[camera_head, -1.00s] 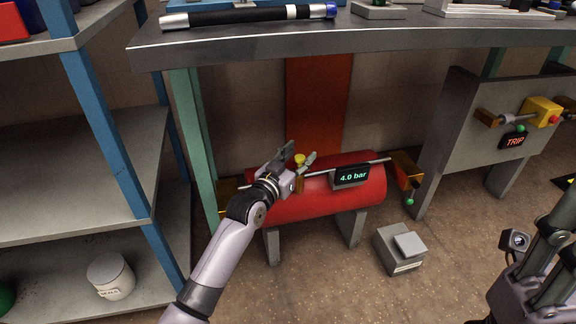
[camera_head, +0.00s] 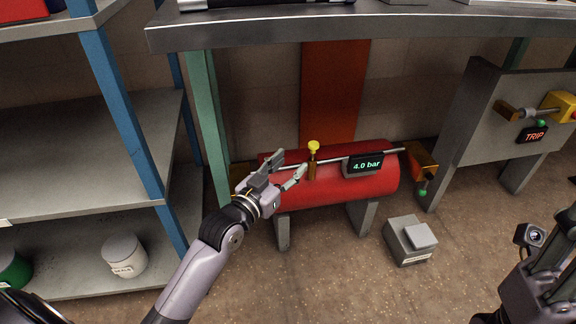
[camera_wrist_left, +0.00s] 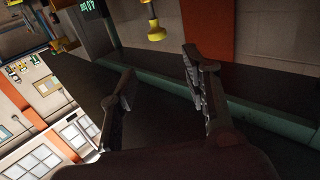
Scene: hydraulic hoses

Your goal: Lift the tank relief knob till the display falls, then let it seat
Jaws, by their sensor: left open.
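The yellow relief knob (camera_head: 314,146) stands on a brass stem on top of the red tank (camera_head: 350,187). The display (camera_head: 366,166) on the tank reads 4.0 bar. My left gripper (camera_head: 292,162) is open and empty, left of and slightly below the knob in the head view, with its fingers pointing toward it. In the left wrist view the knob (camera_wrist_left: 156,32) shows beyond the gap between the open fingertips (camera_wrist_left: 159,62), apart from them. My right gripper (camera_head: 548,262) is partly in view at the lower right edge; its fingertips are cut off.
A metal bench (camera_head: 400,30) overhangs the tank. A blue-posted shelf (camera_head: 90,150) stands on the left. A grey box (camera_head: 409,240) lies on the floor right of the tank. A panel with a TRIP display (camera_head: 533,135) stands at the right. A thin pipe runs along the tank top.

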